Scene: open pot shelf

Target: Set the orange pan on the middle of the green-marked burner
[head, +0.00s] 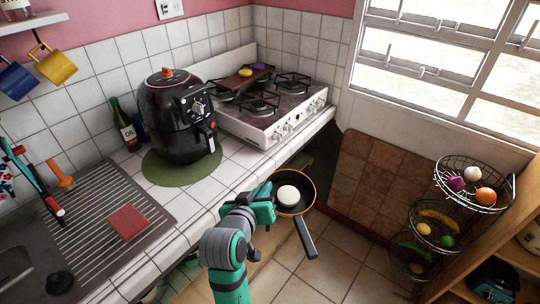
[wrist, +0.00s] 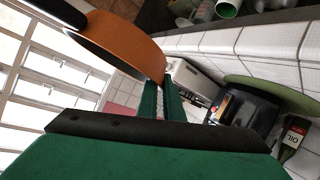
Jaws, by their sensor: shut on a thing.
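The orange pan (head: 306,190) has a dark inside and a dark handle, and hangs in the air in front of the counter edge. It looks roughly level in the head view, with its handle toward the lower right. A white round thing (head: 288,195) lies in it. My gripper (head: 264,207) is shut on the pan's left rim. In the wrist view the pan's orange side (wrist: 130,42) reaches to my green fingers (wrist: 161,98). The stove (head: 285,110) stands on the counter behind, with several burners. No green mark on a burner can be made out.
A black air fryer (head: 175,120) stands on a green mat (head: 158,172) left of the stove. A board (head: 238,80) with a yellow and a purple thing lies over the stove's back burners. A wire fruit basket (head: 440,232) stands at right. The tiled counter front is narrow.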

